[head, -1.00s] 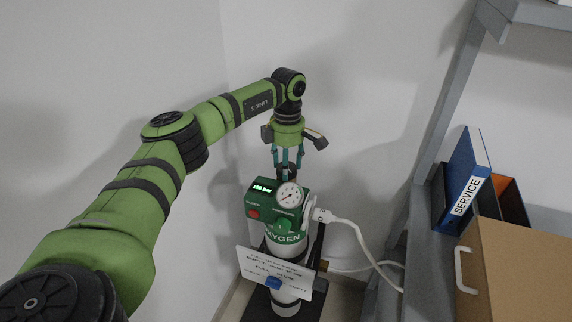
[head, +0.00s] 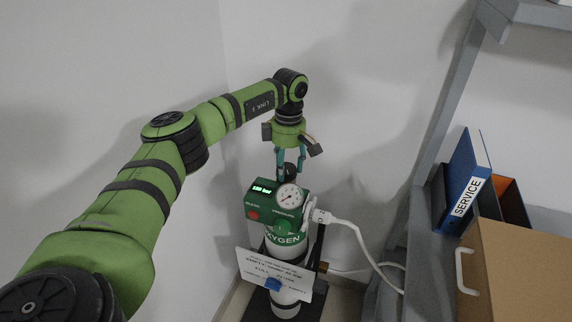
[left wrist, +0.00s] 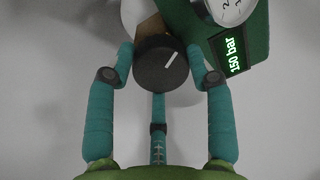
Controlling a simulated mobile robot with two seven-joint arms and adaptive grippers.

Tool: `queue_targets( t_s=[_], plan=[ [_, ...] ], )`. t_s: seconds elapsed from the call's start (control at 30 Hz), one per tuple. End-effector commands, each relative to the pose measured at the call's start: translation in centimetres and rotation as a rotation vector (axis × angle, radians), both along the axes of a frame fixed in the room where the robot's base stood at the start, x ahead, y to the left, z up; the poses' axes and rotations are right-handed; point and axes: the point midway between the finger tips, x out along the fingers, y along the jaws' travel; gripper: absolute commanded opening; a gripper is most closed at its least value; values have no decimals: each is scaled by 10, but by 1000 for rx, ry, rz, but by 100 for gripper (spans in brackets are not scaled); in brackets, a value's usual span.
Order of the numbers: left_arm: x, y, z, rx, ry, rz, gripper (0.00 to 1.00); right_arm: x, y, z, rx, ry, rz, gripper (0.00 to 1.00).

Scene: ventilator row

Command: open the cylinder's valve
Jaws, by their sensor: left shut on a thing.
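The oxygen cylinder (head: 285,262) stands upright, with a green valve block (head: 261,202) on top. The block carries a round pressure gauge (head: 289,197) and a lit display (left wrist: 232,55) that reads 150 bar. The valve's black knob (left wrist: 163,66), with a white line mark, sits between the fingers in the left wrist view. My left gripper (head: 290,171) comes down from above and is shut on this knob. In the head view its fingers partly hide the knob. My right gripper is not in view.
A white plug and cable (head: 347,223) run from the valve block to the right. A printed sign (head: 273,277) hangs on the cylinder's front. A grey shelf with a blue SERVICE binder (head: 467,181) and a cardboard box (head: 520,265) stands at right. Walls are close behind.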

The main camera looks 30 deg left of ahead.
Motion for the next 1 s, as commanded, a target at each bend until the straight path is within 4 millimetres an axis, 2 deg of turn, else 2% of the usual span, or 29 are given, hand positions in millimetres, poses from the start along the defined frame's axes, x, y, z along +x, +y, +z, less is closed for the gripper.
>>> queue_targets(
  t_s=[0.07,0.1,0.13,0.47,0.57,0.67,1.0],
  plan=[
    [1,-6,0,-11,-4,-8,20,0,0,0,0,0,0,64],
    [1,-6,0,-11,-3,-8,65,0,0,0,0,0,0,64],
    [1,-6,0,-11,-3,-8,77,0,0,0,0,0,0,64],
    [0,-2,0,-4,1,-2,77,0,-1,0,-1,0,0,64],
    [1,-2,5,-4,-1,-2,77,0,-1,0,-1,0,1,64],
    [2,-2,18,-4,-3,-2,77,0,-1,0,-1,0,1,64],
    [8,-3,89,-5,-3,-4,77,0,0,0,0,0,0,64]
  ],
)
